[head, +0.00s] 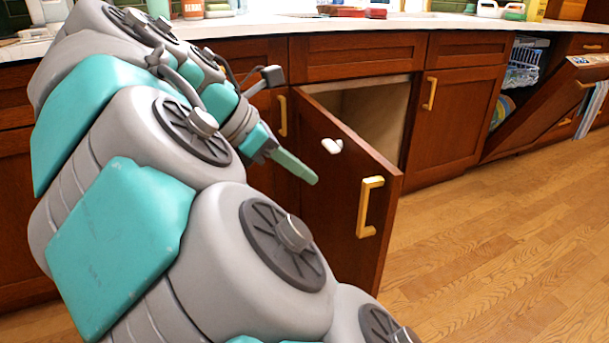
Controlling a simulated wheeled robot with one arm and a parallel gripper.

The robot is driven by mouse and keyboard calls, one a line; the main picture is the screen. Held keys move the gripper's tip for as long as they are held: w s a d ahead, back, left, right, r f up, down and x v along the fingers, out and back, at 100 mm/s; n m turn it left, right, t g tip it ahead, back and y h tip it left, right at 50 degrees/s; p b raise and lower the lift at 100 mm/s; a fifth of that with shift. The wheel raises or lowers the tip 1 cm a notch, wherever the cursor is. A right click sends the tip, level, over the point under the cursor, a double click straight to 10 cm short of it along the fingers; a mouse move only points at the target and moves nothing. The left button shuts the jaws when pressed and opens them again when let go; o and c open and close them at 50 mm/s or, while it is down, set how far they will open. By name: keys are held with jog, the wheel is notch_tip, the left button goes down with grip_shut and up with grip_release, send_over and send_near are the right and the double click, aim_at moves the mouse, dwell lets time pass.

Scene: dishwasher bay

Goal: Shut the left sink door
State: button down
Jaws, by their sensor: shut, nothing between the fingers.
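The left sink door (336,175) is a brown wooden panel with a brass handle (369,207). It stands open, hinged at its left edge, and swings out toward me. A small white fitting (331,146) sits on its face near the top. My gripper (314,181) is shut and empty, with its green fingers in front of the door's outer face, left of the handle. I cannot tell whether the fingers touch the door. My arm hides the lower left part of the door.
The cabinet opening (375,112) behind the door shows a pale inside. The right sink door (450,112) is shut. Farther right, the dishwasher door (545,108) hangs partly open beside a blue rack (523,67). The wooden floor (480,250) at the right is clear.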

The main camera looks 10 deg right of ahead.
aim_at(364, 196)
jog(key=shift+w+d+f+b, duration=0.3)
jog(key=shift+d+f, duration=0.55)
jog(key=shift+d, duration=0.65)
jog(key=shift+w+d+f+b, duration=0.15)
jog(key=shift+w+d+f, duration=0.2)
jog(key=shift+d+f, duration=0.8)
jog(key=shift+w+d+f+b, duration=0.2)
jog(key=shift+w+d+f, duration=0.25)
jog(key=shift+d, duration=1.35)
jog(key=shift+s, duration=0.15)
